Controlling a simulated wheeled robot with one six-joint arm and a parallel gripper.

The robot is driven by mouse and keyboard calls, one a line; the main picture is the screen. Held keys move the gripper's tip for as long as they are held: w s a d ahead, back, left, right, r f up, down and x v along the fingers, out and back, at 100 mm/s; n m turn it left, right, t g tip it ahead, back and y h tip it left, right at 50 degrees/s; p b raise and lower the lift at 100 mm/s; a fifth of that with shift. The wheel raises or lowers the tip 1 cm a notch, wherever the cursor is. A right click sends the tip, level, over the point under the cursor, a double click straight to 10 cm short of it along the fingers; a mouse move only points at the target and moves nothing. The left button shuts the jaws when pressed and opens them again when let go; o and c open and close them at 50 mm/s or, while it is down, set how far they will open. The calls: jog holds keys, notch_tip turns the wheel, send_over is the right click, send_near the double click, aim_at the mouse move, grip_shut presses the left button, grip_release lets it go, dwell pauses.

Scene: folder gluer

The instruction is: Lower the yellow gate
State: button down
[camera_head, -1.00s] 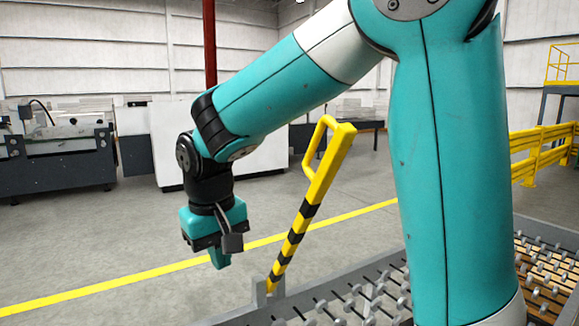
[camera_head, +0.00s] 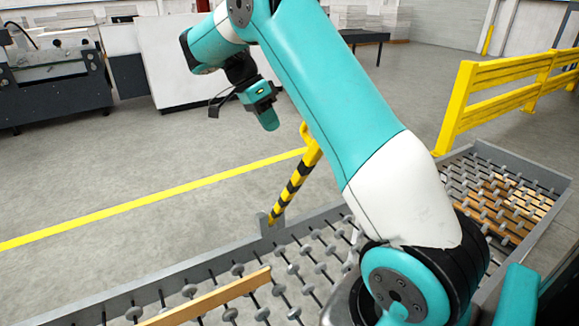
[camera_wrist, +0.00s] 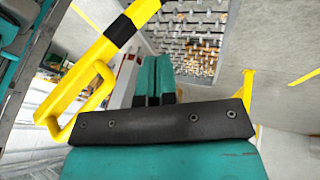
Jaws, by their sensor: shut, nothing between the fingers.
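The yellow gate (camera_head: 291,187) is a bar with black stripes, pivoted at a grey bracket on the conveyor's far side rail. It stands raised, leaning up to the right. My arm hides part of its upper end in the head view. In the wrist view the gate (camera_wrist: 109,47) crosses the upper left, with its yellow loop handle (camera_wrist: 98,95) at the left. My gripper (camera_head: 268,119) is shut and empty, up and to the left of the gate's top. In the wrist view its teal fingers (camera_wrist: 155,82) are together, right of the gate and apart from it.
The roller conveyor (camera_head: 181,273) runs along the front, with a brown strip (camera_head: 215,298) lying on it. Yellow railing (camera_head: 500,84) stands at the right. A dark machine (camera_head: 55,73) and a white cabinet (camera_head: 175,60) stand behind. The floor beyond the conveyor is clear.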

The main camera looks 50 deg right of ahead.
jog(key=s+f+b, duration=0.4)
jog(key=s+f, duration=0.2)
jog(key=f, duration=0.1)
jog(key=shift+d+f, duration=0.3)
jog(key=shift+f, duration=0.1)
jog(key=shift+a+f, duration=0.1)
